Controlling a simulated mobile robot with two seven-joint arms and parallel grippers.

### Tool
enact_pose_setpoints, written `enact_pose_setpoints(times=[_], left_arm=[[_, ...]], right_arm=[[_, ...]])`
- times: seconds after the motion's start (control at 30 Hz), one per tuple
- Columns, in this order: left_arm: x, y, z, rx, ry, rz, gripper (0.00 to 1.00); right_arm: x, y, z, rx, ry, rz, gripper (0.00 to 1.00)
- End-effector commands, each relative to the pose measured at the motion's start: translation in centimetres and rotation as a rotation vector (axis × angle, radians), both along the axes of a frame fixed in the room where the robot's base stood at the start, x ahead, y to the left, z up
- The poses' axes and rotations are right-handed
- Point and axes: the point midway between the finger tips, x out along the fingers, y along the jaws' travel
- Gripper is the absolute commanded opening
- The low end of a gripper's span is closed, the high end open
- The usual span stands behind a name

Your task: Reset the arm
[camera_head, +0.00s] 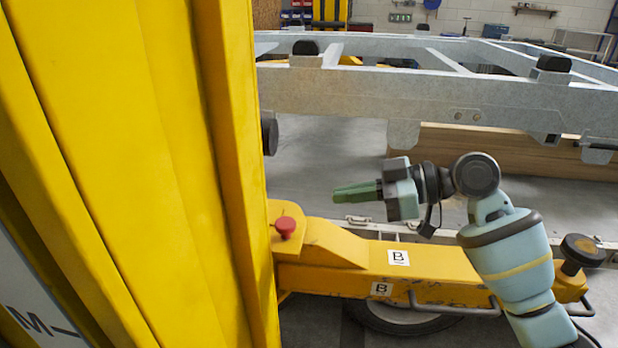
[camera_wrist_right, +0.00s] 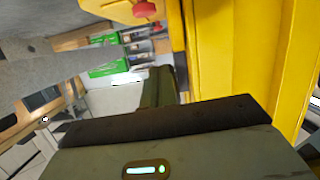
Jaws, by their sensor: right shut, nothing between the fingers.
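My right arm (camera_head: 508,250) comes in from the lower right in the head view, bent at the elbow. Its right gripper (camera_head: 340,193) points left, with its green fingers together and nothing between them. It hangs above the yellow beam and apart from the yellow column at left. In the right wrist view the gripper fingers (camera_wrist_right: 158,85) show beyond the dark edge of the gripper body. My left gripper is not in view.
A tall yellow column (camera_head: 120,150) fills the left. A yellow beam (camera_head: 430,262) with a red knob (camera_head: 285,226) lies below the gripper. A grey metal trailer frame (camera_head: 370,92) stretches behind it. The red knob also shows in the wrist view (camera_wrist_right: 144,9).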

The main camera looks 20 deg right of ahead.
Motion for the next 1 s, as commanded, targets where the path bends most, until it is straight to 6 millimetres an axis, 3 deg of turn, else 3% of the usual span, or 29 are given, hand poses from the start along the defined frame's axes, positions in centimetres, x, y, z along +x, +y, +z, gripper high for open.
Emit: enact_pose_setpoints(times=[0.23,0.37,0.47,0.67,0.87,1.0], left_arm=[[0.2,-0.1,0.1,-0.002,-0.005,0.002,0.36],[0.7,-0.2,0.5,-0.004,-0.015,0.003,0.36],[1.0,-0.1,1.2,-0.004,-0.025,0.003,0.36],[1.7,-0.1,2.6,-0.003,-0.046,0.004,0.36],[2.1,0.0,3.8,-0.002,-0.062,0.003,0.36],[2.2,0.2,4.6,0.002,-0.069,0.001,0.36]], right_arm=[[0.0,0.0,-0.1,0.0,0.003,-0.002,0.0],[0.2,0.2,-2.0,0.003,0.038,-0.041,0.0],[0.2,0.3,-5.5,0.004,0.101,-0.115,0.0],[-1.3,0.2,-14.7,-0.008,0.242,-0.319,0.0],[-5.4,-0.3,-23.0,-0.039,0.349,-0.508,0.0],[-9.6,-0.7,-27.8,-0.071,0.402,-0.626,0.0]])
